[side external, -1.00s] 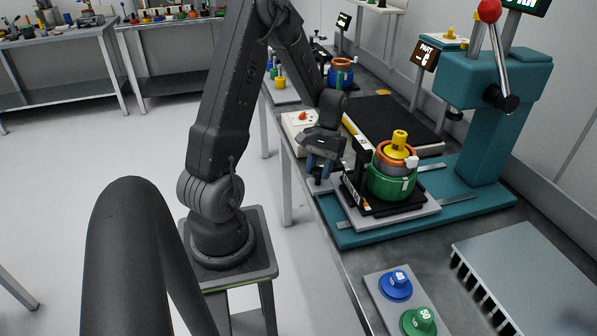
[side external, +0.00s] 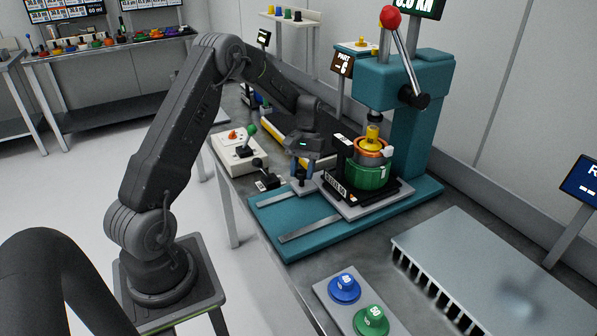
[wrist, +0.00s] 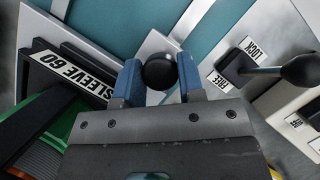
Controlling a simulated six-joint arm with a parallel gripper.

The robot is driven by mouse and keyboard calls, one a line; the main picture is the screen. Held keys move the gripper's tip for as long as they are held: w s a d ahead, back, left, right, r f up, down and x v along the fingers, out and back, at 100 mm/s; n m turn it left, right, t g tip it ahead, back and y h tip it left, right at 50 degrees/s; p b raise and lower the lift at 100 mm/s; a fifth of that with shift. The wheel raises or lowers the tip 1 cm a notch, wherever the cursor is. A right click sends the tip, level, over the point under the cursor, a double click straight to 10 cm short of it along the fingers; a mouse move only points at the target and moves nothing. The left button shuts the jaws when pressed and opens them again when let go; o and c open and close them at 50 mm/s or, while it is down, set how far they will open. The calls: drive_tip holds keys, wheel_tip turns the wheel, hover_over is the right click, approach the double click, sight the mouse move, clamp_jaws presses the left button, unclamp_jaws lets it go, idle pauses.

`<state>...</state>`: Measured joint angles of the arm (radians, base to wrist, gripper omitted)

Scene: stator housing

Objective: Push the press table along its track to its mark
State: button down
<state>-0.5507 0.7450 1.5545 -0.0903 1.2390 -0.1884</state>
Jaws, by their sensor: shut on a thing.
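The press table (side external: 372,208) is a pale plate on the teal press base (side external: 300,230), carrying a black nest labelled SLEEVE 60 and a green housing (side external: 366,177). A copper ring and a yellow piece top the housing, standing below the press ram (side external: 375,117). My gripper (side external: 302,178) is at the table's left side. In the wrist view, its blue fingers are closed around a round black knob (wrist: 160,71) over the plate. The knob's stem and the table's mark cannot be made out.
Bare track strips (side external: 310,229) lie in front of the table. A black-knobbed lever (wrist: 299,69) beside LOCK and FREE labels stands close to my gripper. A white control box (side external: 234,145) is at left; blue (side external: 345,288) and green (side external: 371,320) buttons are in front.

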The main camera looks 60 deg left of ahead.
drive_tip(key=shift+w+r, duration=0.1)
drive_tip(key=shift+w, duration=0.2)
drive_tip(key=c, duration=1)
unclamp_jaws()
drive_tip(key=shift+o, duration=1.2)
drive_tip(key=v, duration=1.3)
drive_tip(key=shift+r, duration=0.4)
drive_tip(key=shift+s, duration=0.1)
